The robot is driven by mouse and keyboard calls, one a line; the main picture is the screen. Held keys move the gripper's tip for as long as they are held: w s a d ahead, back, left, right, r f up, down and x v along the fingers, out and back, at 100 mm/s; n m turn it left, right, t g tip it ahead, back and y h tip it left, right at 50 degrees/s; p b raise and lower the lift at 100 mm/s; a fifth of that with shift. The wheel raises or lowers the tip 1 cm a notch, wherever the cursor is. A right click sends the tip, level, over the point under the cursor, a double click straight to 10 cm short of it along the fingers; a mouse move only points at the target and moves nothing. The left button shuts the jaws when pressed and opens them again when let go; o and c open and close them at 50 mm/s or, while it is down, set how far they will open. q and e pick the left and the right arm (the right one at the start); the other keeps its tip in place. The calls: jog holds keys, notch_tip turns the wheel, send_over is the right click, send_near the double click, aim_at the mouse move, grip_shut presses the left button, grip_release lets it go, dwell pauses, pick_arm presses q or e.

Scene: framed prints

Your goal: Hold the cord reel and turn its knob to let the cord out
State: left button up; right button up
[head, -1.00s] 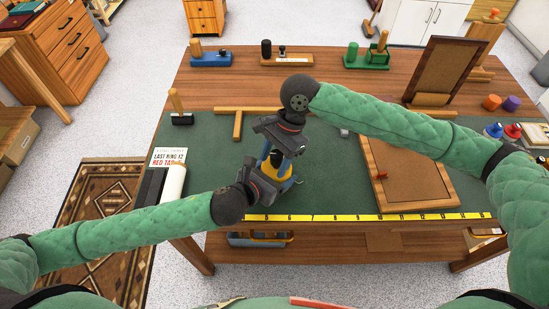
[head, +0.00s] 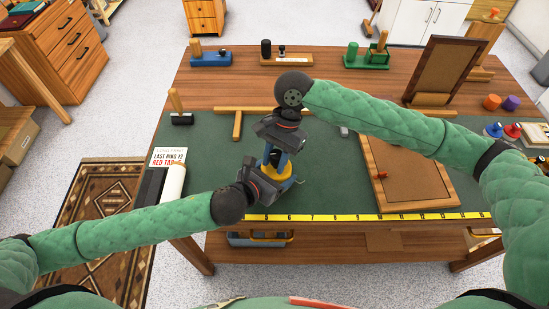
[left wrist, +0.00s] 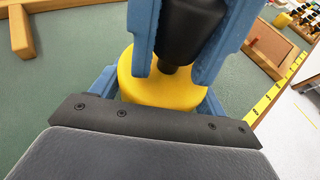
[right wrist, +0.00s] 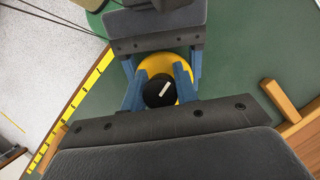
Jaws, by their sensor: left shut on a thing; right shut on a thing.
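The yellow cord reel (head: 280,170) stands over the green mat near the front of the bench, partly hidden by my grippers. My left gripper (head: 274,176) is shut on the reel's yellow body, its blue fingers on either side, as the right wrist view shows. My right gripper (head: 273,155) comes from above, shut on the black knob (right wrist: 158,93), which has a white mark on top. In the left wrist view the right gripper's blue fingers flank the black knob (left wrist: 185,35) above the yellow reel (left wrist: 160,88).
A yellow ruler strip (head: 370,217) runs along the bench's front edge. A brown framed board (head: 410,175) lies to the right. A wooden T-shaped piece (head: 238,125) lies behind, and a printed card (head: 168,157) is at the left. Green mat is bare left of the grippers.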

aim_at(276, 152)
jog(key=n+h, duration=0.1)
jog(key=n, duration=0.2)
jog(key=n+h, duration=0.1)
jog(key=n, duration=0.3)
jog(key=shift+d+g+h, duration=0.2)
jog(key=shift+g+h, duration=0.1)
jog(key=shift+h, duration=0.1)
jog(key=n+h, duration=0.1)
jog(key=n, duration=0.2)
jog(key=n+h, duration=0.1)
jog(key=n, duration=0.2)
jog(key=shift+d+n+t, duration=0.2)
jog(key=shift+n+t, duration=0.2)
jog(key=o, duration=1)
jog(key=shift+h, duration=0.3)
jog(key=shift+v, duration=4.05)
